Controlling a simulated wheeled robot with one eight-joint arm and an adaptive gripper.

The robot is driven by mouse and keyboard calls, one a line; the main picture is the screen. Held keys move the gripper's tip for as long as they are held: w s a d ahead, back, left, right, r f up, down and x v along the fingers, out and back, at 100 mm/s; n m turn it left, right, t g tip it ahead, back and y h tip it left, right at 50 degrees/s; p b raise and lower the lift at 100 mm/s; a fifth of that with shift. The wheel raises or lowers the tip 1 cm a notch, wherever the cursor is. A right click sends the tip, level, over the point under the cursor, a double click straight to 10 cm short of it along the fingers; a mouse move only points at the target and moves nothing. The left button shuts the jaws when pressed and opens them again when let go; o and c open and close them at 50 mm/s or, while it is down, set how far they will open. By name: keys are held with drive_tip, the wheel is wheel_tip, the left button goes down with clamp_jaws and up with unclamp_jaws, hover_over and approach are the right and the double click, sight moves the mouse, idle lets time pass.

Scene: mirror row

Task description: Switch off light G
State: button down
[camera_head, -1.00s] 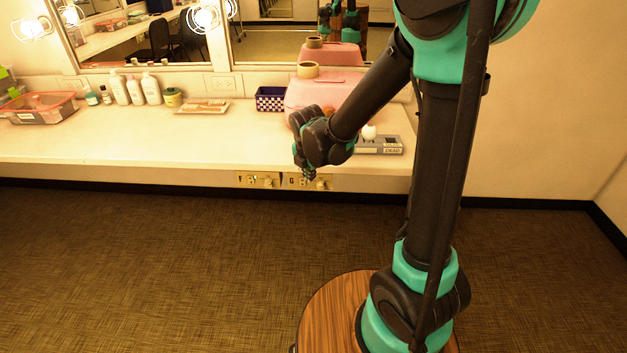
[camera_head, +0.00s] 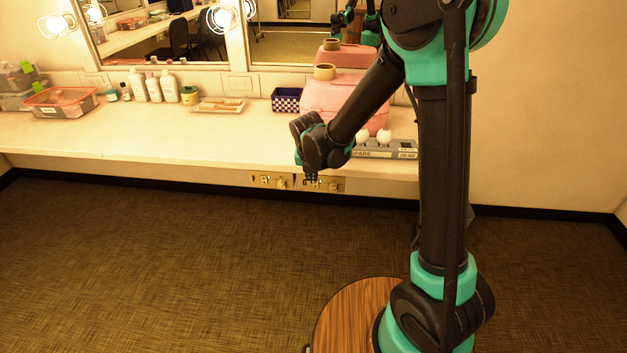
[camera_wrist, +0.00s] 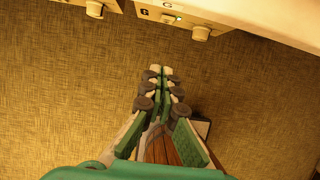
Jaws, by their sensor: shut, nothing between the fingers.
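The G panel (camera_head: 329,185) is a brass plate on the counter's front edge, partly hidden behind my gripper in the head view. In the wrist view the G panel (camera_wrist: 168,14) shows a letter G, a small light-coloured switch (camera_wrist: 169,19) and a round knob (camera_wrist: 201,33). My gripper (camera_head: 311,180) hangs in front of the panel's left part. In the wrist view its fingers (camera_wrist: 160,71) are together and empty, pointing toward the panel with floor visible between. I see no contact. The switch's position is too small to tell.
The neighbouring F panel (camera_head: 268,181) with its own knob (camera_wrist: 94,9) is to the left. On the counter (camera_head: 150,140) stand a pink case (camera_head: 330,98), a checkered box (camera_head: 286,100), bottles and a grey bulb tray (camera_head: 385,152). Mirror bulbs (camera_head: 222,17) are lit. The floor is clear.

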sight(314, 185)
drive_tip(key=x, duration=0.3)
drive_tip(key=w+x, duration=0.1)
drive_tip(key=x, duration=0.2)
drive_tip(key=w+x, duration=0.1)
drive_tip(key=x, duration=0.3)
drive_tip(key=shift+w+r, duration=0.1)
drive_tip(key=shift+r, duration=0.3)
drive_tip(key=shift+w+r, duration=0.1)
drive_tip(key=shift+w, duration=0.65)
